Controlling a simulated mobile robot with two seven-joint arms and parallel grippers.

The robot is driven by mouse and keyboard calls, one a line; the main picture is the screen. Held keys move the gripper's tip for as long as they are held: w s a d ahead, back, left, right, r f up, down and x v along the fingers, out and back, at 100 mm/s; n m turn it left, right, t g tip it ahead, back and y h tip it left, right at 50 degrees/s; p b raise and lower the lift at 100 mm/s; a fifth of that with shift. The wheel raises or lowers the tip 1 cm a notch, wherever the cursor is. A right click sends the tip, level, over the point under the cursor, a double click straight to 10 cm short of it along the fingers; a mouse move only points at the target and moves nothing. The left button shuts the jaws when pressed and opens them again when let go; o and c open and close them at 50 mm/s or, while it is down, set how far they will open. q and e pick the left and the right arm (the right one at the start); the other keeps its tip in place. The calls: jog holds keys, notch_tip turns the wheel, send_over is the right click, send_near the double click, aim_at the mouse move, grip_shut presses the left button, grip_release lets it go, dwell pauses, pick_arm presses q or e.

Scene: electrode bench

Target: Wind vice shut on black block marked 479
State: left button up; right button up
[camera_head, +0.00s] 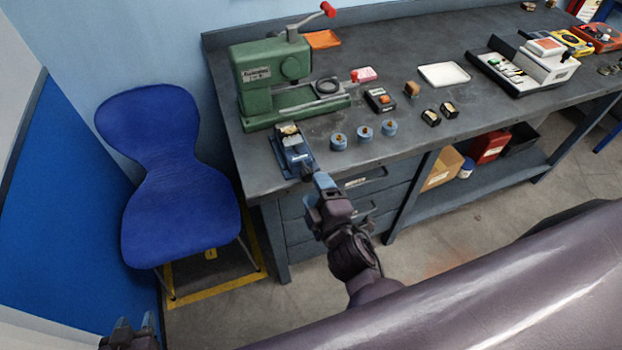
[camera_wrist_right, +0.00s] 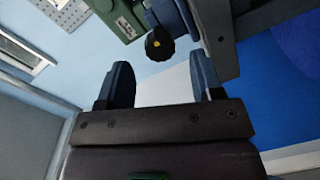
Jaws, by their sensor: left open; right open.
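A blue vice (camera_head: 292,150) stands at the front left edge of the bench, with a small dark block with a tan top (camera_head: 288,130) at its jaw end; I cannot read a mark on it. In the right wrist view the vice (camera_wrist_right: 172,16) ends in a black knob with a yellow centre (camera_wrist_right: 159,44). My right gripper (camera_head: 322,182) is open at the bench edge by the knob end. Its fingers (camera_wrist_right: 160,62) point at the knob, which lies just beyond their tips, untouched. My left gripper (camera_head: 132,328) is open and empty, low at the bottom left, away from the bench.
A green press (camera_head: 262,78) stands behind the vice. Several blue-grey round pots (camera_head: 338,142) sit to its right. Two small black blocks (camera_head: 431,118) (camera_head: 449,110) lie further right, marks unreadable. A blue chair (camera_head: 180,220) stands left of the bench. Drawers (camera_head: 350,205) lie below the edge.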

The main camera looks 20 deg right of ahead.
jog(key=shift+s+d+r, duration=0.1)
jog(key=shift+s+r, duration=0.05)
jog(key=shift+s, duration=1.35)
jog(key=shift+s+d+r, duration=0.1)
jog(key=shift+s, duration=1.35)
jog(key=s+d+f+m+g+h, duration=0.1)
jog(key=s+d+f+m+g, duration=0.4)
jog(key=d+f+m, duration=0.6)
jog(key=s+d+m, duration=0.1)
jog(key=m, duration=0.1)
jog(key=shift+s+d+m, duration=0.2)
jog(key=shift+s+m, duration=0.1)
jog(key=shift+c, duration=0.2)
